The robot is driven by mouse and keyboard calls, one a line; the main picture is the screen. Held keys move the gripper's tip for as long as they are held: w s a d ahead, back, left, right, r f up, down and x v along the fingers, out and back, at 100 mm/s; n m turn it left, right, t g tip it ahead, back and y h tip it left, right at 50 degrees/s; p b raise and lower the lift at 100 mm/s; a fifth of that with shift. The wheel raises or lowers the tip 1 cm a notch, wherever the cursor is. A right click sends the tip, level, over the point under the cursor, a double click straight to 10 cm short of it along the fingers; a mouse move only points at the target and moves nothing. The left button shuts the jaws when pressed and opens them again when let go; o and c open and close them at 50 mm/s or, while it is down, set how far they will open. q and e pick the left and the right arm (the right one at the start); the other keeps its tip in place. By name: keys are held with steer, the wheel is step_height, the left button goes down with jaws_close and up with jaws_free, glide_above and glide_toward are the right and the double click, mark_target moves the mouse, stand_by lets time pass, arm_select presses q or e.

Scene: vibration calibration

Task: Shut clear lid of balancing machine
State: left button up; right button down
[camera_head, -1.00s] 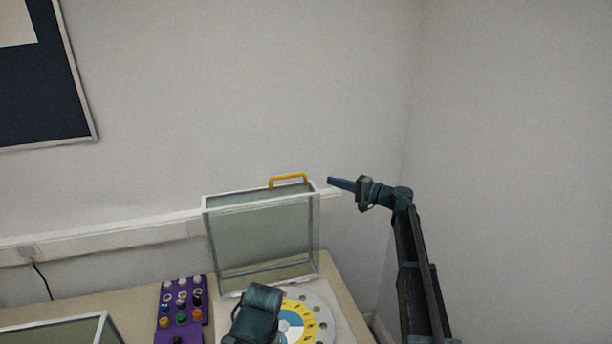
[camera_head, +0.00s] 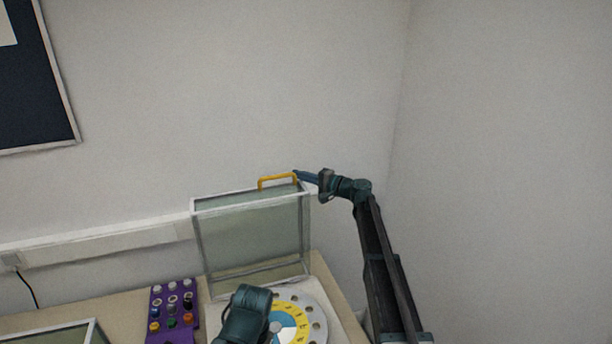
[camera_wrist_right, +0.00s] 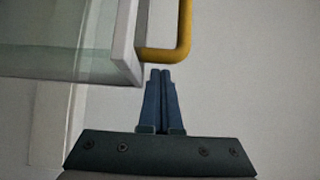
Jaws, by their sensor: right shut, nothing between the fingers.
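The clear lid (camera_head: 255,238) of the balancing machine stands raised, with a pale frame and a yellow handle (camera_head: 277,179) on its top edge. Below it is the machine's round disc (camera_head: 311,316) with yellow, blue and white sectors. My right gripper (camera_head: 298,175) is shut and empty, its tips close to the right end of the handle. In the right wrist view the shut fingers (camera_wrist_right: 160,72) point at the lid's edge (camera_wrist_right: 124,48) and the yellow handle (camera_wrist_right: 182,30); I cannot tell whether they touch. My left gripper is not clearly in view.
A purple panel (camera_head: 157,331) with coloured knobs lies on the table (camera_head: 118,312) left of the machine. Another clear framed box (camera_head: 60,335) is at the lower left. A wall rail (camera_head: 100,243) runs behind.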

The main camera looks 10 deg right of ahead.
steer(key=shift+s+r, duration=0.1)
steer(key=shift+s, duration=0.85)
steer(key=shift+s, duration=0.15)
